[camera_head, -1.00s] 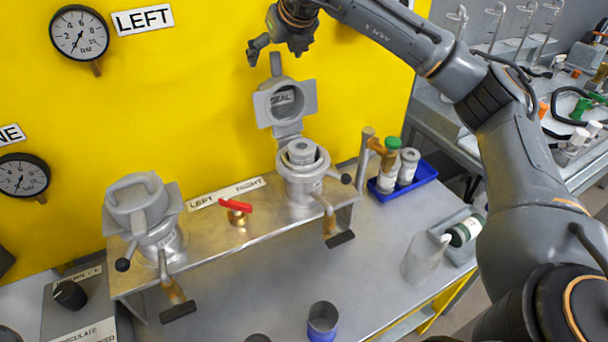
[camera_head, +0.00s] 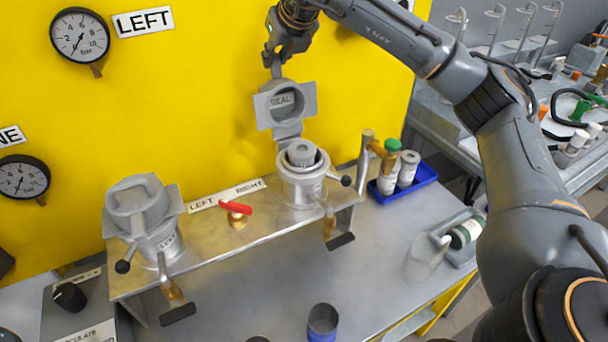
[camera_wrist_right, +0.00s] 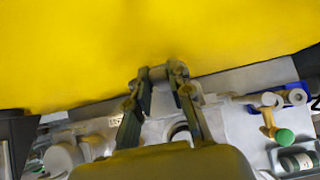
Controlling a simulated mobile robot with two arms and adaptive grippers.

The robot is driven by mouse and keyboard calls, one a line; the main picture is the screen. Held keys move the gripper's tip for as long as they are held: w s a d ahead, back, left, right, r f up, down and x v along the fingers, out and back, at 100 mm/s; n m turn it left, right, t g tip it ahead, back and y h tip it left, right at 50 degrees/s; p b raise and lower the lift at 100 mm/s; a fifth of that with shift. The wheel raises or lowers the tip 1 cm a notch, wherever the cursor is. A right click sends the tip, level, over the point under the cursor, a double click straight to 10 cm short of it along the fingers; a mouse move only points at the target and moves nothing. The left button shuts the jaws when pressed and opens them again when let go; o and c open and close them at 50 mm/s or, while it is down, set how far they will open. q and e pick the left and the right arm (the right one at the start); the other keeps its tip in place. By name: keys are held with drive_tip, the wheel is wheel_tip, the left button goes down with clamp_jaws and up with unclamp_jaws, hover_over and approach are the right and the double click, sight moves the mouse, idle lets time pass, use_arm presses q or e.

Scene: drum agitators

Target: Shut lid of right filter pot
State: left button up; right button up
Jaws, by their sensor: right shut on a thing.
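The right filter pot (camera_head: 302,188) stands on the metal bench top near the "RIGHT" label, its mouth uncovered with a grey round insert inside. Its grey lid (camera_head: 268,104) stands raised upright behind the pot, open side facing out. My right gripper (camera_head: 275,70) is at the top of the lid and shut on the lid's upright tab. In the right wrist view, the gripper (camera_wrist_right: 160,74) has its fingers on either side of the tab, with the lid below partly hidden. My left gripper is not in view.
A red-handled valve (camera_head: 236,208) sits between the pots. A yellow wall (camera_head: 200,100) stands close behind. A blue tray (camera_head: 424,175) with bottles is at the right, and a cup (camera_head: 322,320) stands in front.

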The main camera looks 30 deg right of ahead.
drive_tip(key=shift+s+f+b, duration=0.1)
drive_tip(key=shift+s+b, duration=0.3)
drive_tip(key=s, duration=0.1)
drive_tip(key=s+b, duration=0.1)
drive_tip(key=shift+s+a+r, duration=0.1)
drive_tip(key=shift+s+r, duration=0.15)
drive_tip(key=shift+s, duration=0.15)
drive_tip(key=shift+s+r+b, duration=0.2)
drive_tip(key=shift+s+b, duration=0.1)
drive_tip(key=shift+s, duration=0.15)
drive_tip(key=shift+s+a+f+b, duration=0.15)
drive_tip(key=shift+s+b, duration=0.6)
drive_tip(key=shift+s, duration=0.4)
drive_tip(key=shift+s+f+b, duration=0.1)
drive_tip(key=shift+s+b, duration=0.6)
drive_tip(key=shift+s, duration=0.4)
